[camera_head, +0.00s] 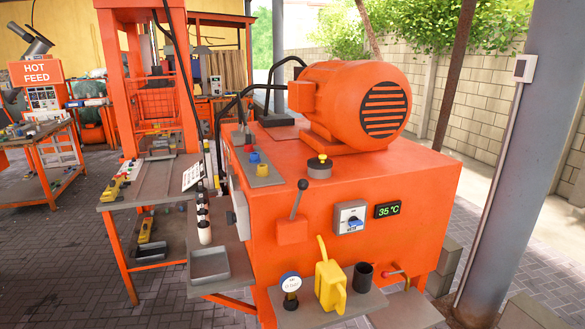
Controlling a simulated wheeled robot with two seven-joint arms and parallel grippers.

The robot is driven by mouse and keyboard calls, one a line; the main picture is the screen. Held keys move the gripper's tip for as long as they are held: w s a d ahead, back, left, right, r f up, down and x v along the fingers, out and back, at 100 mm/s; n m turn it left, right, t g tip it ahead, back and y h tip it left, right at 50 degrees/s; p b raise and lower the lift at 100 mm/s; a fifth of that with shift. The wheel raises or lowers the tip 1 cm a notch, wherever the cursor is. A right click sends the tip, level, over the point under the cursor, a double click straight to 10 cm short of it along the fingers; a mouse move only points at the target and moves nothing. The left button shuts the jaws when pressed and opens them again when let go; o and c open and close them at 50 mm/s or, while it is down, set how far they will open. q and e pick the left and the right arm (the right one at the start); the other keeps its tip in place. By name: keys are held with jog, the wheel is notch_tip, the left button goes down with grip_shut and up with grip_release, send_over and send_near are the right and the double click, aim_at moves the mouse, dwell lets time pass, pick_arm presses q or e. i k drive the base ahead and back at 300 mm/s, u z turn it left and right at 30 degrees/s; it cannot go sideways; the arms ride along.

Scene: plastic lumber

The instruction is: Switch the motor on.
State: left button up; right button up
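The orange motor (345,100), with a black slatted round end cover, sits on top of a large orange cabinet (410,195). On the cabinet's front is a grey-white switch plate (343,213) with a blue rotary knob (355,222); its small lettering is too small to read surely. A black display (387,210) to its right reads 35 °C in green. A black-knobbed lever (298,200) stands on an orange block to the left of the switch. Neither of my grippers shows in this view.
A front shelf (372,300) bears a yellow can (330,280), a dark cup (363,277) and a round gauge (291,284). A red-tipped lever (395,272) is at right. A cluttered workbench (150,190) stands left, a grey post (520,150) right. Paved floor shows in front.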

aim_at(232, 218)
jog(key=z, duration=1.05)
jog(key=k, duration=0.95)
jog(key=u, duration=1.4)
jog(key=i, duration=1.9)
jog(key=z, duration=0.8)
